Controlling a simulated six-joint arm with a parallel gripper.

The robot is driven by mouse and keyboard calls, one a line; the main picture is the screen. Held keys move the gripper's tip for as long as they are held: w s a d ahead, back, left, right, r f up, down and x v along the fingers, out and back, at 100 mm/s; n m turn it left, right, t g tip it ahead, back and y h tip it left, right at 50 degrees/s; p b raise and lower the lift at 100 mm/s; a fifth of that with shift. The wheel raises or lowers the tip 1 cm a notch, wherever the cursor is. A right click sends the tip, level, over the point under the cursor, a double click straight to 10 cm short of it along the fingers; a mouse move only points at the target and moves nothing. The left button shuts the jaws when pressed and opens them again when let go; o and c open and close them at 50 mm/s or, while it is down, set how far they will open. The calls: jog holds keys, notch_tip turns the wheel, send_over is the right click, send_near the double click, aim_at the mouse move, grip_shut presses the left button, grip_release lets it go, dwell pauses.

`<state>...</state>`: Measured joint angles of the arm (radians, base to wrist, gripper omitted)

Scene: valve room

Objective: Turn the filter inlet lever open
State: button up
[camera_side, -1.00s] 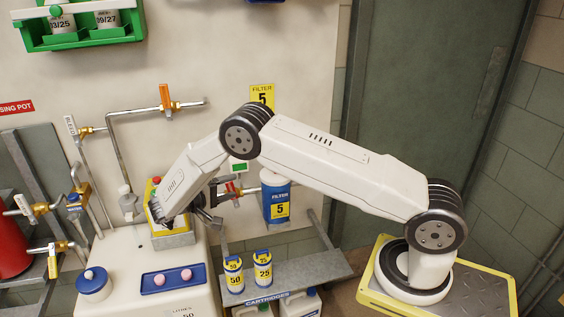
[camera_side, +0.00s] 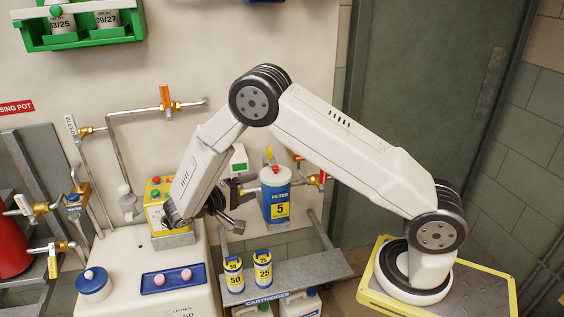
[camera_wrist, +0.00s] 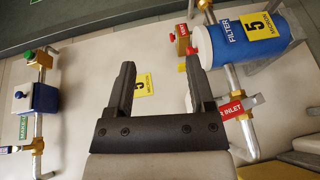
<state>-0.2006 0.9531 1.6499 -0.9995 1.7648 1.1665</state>
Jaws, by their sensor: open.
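The blue filter housing (camera_side: 277,196) with a yellow 5 label hangs on the wall pipework; in the wrist view it is at the upper right (camera_wrist: 246,36). The inlet lever carries a red INLET tag (camera_wrist: 232,109), just right of my gripper's right finger, which hides part of its valve. In the side view my gripper and forearm hide this lever. My gripper (camera_wrist: 160,72) is open with nothing between its fingers. In the side view my gripper (camera_side: 237,208) is left of the filter housing. I cannot tell whether the right finger touches the lever.
A second valve with a red tag (camera_wrist: 188,38) sits on the filter's other side. A yellow button box (camera_side: 157,215) stands left of my forearm. A shelf (camera_side: 305,271) below the filter holds two cartridges. A blue valve unit (camera_wrist: 43,98) is at left in the wrist view.

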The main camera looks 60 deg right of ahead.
jog(key=shift+s, duration=0.1)
jog(key=shift+s+d, duration=0.1)
jog(key=c, duration=0.7)
jog(key=shift+s+d+g+y, duration=0.15)
jog(key=shift+g+y, duration=0.25)
grip_shut()
jog(key=s+d+f+m+g+y, duration=0.1)
jog(key=s+d+f+m+y, duration=0.15)
jog(key=m+y, duration=0.35)
jog(key=s+d+f+m+y, duration=0.1)
jog(key=s+m+y, duration=0.25)
jog(key=y, duration=0.55)
jog(key=w+d+r+m+t+y, duration=0.4)
jog(key=w+d+r+m+t, duration=0.3)
jog(key=d+m+t, duration=0.3)
jog(key=m+t, duration=0.2)
jog(key=t, duration=0.1)
jog(key=shift+d+y, duration=0.15)
jog(key=shift+y, duration=0.25)
